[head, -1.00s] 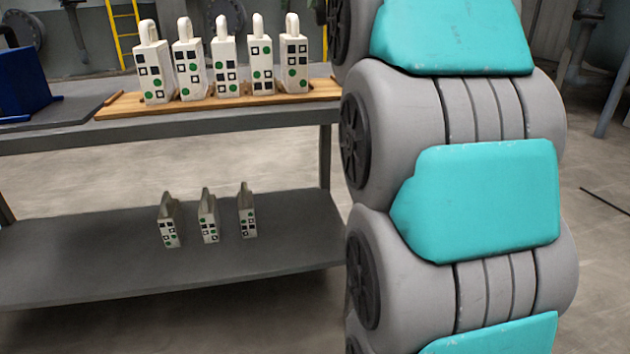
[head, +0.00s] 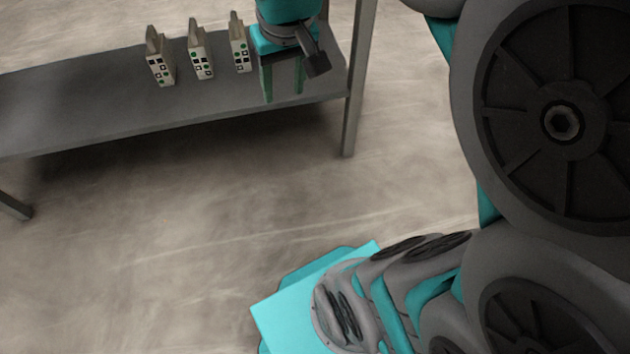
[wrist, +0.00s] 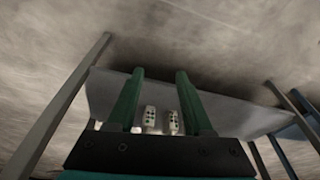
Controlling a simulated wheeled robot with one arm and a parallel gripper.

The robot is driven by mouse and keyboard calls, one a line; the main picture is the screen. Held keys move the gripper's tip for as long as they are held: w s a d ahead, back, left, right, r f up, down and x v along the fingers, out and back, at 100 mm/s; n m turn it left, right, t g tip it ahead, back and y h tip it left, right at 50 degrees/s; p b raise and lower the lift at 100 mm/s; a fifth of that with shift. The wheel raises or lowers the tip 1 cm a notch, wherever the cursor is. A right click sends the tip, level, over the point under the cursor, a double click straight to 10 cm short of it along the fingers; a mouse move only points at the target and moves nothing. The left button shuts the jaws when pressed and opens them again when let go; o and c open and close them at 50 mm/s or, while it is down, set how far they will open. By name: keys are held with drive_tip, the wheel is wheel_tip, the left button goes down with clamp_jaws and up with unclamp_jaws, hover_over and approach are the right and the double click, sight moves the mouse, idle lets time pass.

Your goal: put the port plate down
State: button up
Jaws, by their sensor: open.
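Three pale port plates with upright handles and green and black markings stand in a row on the grey lower shelf (head: 110,105): a left one (head: 161,68), a middle one (head: 201,62) and a right one (head: 239,54). I cannot tell which one the task means. My gripper (head: 283,88) is at the shelf's right end, just right of the right plate, its green fingers pointing down. In the wrist view my gripper (wrist: 156,76) is open, with nothing held between its fingers. Two plates show beyond them, one at left (wrist: 149,117) and one at right (wrist: 172,121).
A shelf leg (head: 358,85) stands close to the right of my gripper. The floor (head: 150,250) in front of the shelf is clear. The upper shelf is out of the head view.

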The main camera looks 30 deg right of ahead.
drive_tip(key=s+a+f+g, duration=0.1)
drive_tip(key=s+f+g, duration=0.1)
drive_tip(key=s+f, duration=0.3)
drive_tip(key=s+a+f+n+g, duration=0.1)
drive_tip(key=s+f, duration=0.4)
drive_tip(key=s, duration=0.7)
drive_tip(key=shift+s+a+f+g, duration=0.15)
drive_tip(key=shift+a+f+g, duration=0.1)
drive_tip(key=shift+g, duration=0.45)
drive_tip(key=shift+r, duration=0.1)
wheel_tip(320, 180, up, 6)
drive_tip(key=p, duration=0.6)
drive_tip(key=shift+r+p, duration=0.25)
drive_tip(key=shift+p, duration=0.05)
